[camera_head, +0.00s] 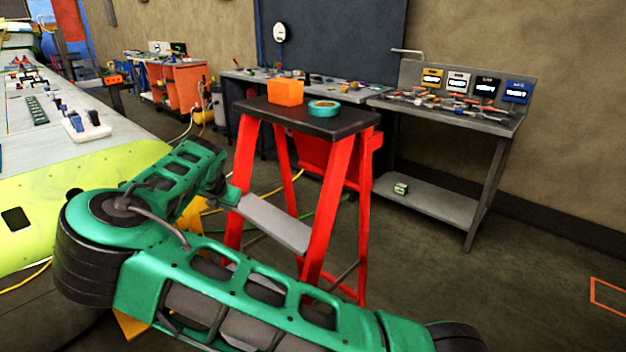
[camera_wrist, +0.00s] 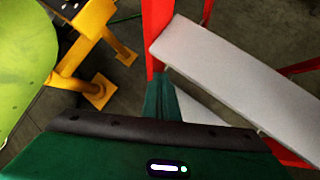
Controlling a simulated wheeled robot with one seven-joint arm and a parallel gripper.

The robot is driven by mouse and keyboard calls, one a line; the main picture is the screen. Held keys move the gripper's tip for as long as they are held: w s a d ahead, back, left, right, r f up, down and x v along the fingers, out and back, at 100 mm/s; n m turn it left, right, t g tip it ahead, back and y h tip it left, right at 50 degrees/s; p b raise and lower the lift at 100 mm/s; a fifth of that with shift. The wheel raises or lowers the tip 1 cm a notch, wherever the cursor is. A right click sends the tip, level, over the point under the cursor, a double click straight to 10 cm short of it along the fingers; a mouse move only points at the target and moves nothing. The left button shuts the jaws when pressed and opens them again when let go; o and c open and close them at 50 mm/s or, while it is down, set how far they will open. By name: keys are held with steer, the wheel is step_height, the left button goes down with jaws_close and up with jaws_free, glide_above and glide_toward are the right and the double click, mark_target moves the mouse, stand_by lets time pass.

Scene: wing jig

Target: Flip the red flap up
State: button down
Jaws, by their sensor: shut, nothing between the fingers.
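A red stepladder (camera_head: 321,228) with a black top stands in the middle of the head view. A red panel (camera_head: 326,164) hangs under its top at the back, partly hidden by the front legs; I cannot tell for sure that it is the red flap. My gripper (camera_head: 232,196) is by the ladder's front left leg, at about the height of its grey step (camera_head: 275,222). In the wrist view, my gripper (camera_wrist: 160,82) is shut and empty, with its tips close to a red leg (camera_wrist: 156,30) and the grey step (camera_wrist: 235,75). Contact cannot be told.
On the ladder's top (camera_head: 345,122) are an orange box (camera_head: 286,92) and a teal tape roll (camera_head: 323,108). The yellow-green wing (camera_head: 90,180) on yellow supports (camera_wrist: 88,38) lies left. A grey workbench (camera_head: 440,112) stands behind right.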

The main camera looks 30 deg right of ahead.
steer(key=d+h, duration=0.1)
steer(key=d, duration=0.3)
steer(key=d+m+h, duration=0.1)
steer(key=d+h, duration=0.1)
steer(key=d, duration=0.2)
steer(key=d+m+g+h, duration=0.1)
steer(key=d, duration=0.3)
steer(key=shift+s+d+r, duration=0.1)
steer(key=shift+d+r, duration=0.1)
steer(key=shift+r, duration=0.05)
steer(key=s+d+r+m+h, duration=0.1)
steer(key=d+r+h, duration=0.1)
steer(key=d, duration=0.3)
steer(key=s+d+r+m+g+h, duration=0.1)
steer(key=d+r+m+h, duration=0.1)
steer(key=d, duration=0.3)
steer(key=shift+d+g+h, duration=0.2)
steer(key=shift+g+h, duration=0.1)
steer(key=shift+h, duration=0.2)
steer(key=shift+s+f, duration=0.1)
steer(key=d+r+x, duration=0.1)
steer(key=r+x, duration=0.1)
steer(key=x, duration=1)
steer(key=shift+w+d, duration=0.3)
steer(key=shift+d, duration=0.1)
